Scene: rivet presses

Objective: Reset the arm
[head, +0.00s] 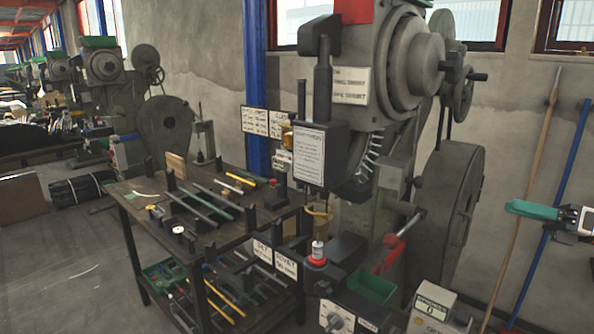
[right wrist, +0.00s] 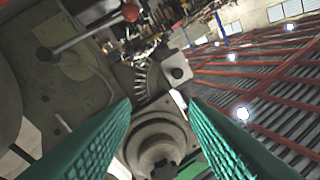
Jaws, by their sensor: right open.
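My right gripper (head: 512,207) shows at the right edge of the head view, with a green finger pointing left. It is in front of the grey wall, to the right of the large rivet press (head: 405,70) and apart from it in the picture. In the right wrist view, the two green fingers of my right gripper (right wrist: 158,104) stand wide apart with nothing between them. The round housing of a press (right wrist: 160,135) shows beyond them. My left gripper is not in view.
A dark work table (head: 140,208) with rods and tools stands left of the press. A green tray (head: 372,288) and a counter box (head: 432,308) sit low by the press. A wooden pole (head: 528,180) and a blue pole (head: 566,160) lean on the wall near my right gripper.

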